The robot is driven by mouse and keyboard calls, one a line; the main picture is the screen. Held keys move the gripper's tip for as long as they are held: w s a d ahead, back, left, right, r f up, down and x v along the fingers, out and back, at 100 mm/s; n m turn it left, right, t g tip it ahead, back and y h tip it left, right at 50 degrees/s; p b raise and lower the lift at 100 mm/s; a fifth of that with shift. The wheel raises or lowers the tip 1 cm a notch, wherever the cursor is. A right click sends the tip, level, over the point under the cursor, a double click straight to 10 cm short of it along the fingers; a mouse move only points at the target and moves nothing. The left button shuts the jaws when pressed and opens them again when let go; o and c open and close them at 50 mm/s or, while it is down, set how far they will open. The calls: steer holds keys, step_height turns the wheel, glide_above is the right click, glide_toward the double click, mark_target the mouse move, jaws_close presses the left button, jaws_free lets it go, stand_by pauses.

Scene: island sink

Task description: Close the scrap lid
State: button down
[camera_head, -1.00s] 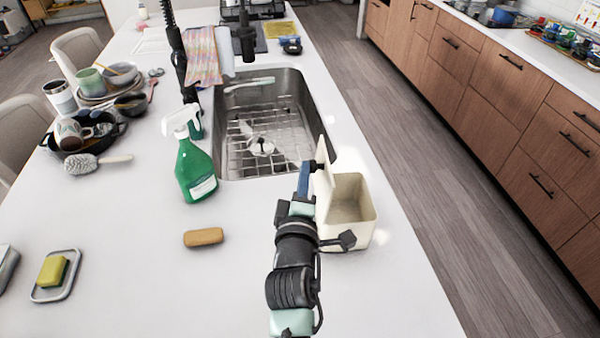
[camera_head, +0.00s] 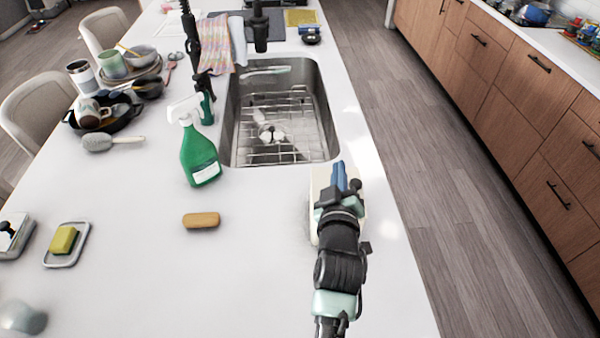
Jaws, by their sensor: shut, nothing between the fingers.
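The cream scrap bin (camera_head: 314,232) stands on the counter just in front of the sink's near right corner. My gripper (camera_head: 341,172) is shut and empty, directly over the bin in the picture, its blue fingers pointing toward the sink. My gripper and wrist cover most of the bin's top. The raised lid no longer shows standing up, and no open mouth of the bin is visible. The part of the top that shows looks flat and cream. Whether the lid lies fully flush, and whether my fingers touch it, I cannot tell.
The steel sink (camera_head: 280,155) with a rack lies beyond. A green spray bottle (camera_head: 199,160), a tan sponge (camera_head: 201,220) and a soap dish (camera_head: 52,262) with a yellow sponge are to the left. Stacked dishes (camera_head: 112,115) stand farther left. The near middle counter is clear.

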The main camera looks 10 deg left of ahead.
mark_target(360, 187)
steer(key=d+f+m+b, duration=0.2)
steer(key=b, duration=0.1)
steer(key=shift+w+d+f+y, duration=0.1)
steer(key=shift+w+d+y, duration=0.1)
steer(key=shift+y, duration=0.1)
steer(key=f+m+b, duration=0.1)
steer(key=d+m+b, duration=0.1)
steer(key=b, duration=0.1)
steer(key=d+f+m+y+b, duration=0.1)
steer(key=b, duration=0.1)
steer(key=shift+w+d+f+m, duration=0.1)
steer(key=shift+d+f+m, duration=0.1)
steer(key=shift+f+m, duration=0.15)
steer(key=shift+g+b, duration=0.3)
